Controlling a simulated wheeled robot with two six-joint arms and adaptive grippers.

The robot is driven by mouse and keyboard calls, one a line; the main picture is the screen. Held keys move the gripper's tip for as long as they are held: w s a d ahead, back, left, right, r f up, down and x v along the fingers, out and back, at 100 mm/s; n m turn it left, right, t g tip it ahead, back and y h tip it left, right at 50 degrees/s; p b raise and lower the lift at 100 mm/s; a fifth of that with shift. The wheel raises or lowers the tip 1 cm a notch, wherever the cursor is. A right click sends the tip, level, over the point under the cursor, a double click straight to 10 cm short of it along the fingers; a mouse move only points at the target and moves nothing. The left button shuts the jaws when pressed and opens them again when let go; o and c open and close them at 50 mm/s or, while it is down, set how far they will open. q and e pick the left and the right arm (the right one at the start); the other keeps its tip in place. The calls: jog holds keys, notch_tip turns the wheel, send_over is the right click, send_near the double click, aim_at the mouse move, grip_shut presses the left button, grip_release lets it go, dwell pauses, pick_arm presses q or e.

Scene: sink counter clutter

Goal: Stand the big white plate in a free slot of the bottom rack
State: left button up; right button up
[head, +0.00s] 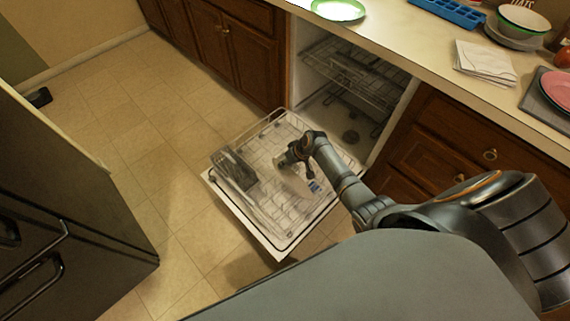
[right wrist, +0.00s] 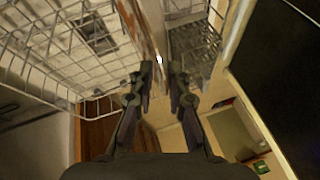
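My right gripper (head: 290,157) is low over the pulled-out bottom rack (head: 258,133) of the open dishwasher. I cannot tell whether the plate touches a rack slot. My left gripper is out of view.
A grey cutlery basket (head: 234,168) stands at the rack's left; it also shows in the right wrist view (right wrist: 195,48). The upper rack (head: 355,75) is inside. A green-rimmed plate (head: 338,9), stacked bowls (head: 522,22) and a cloth (head: 485,62) lie on the counter. A dark fridge (head: 60,200) stands left.

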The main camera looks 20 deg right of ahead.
jog(key=shift+o, duration=1)
jog(key=shift+f, duration=0.1)
jog(key=shift+s+d, duration=0.1)
jog(key=v, duration=1.2)
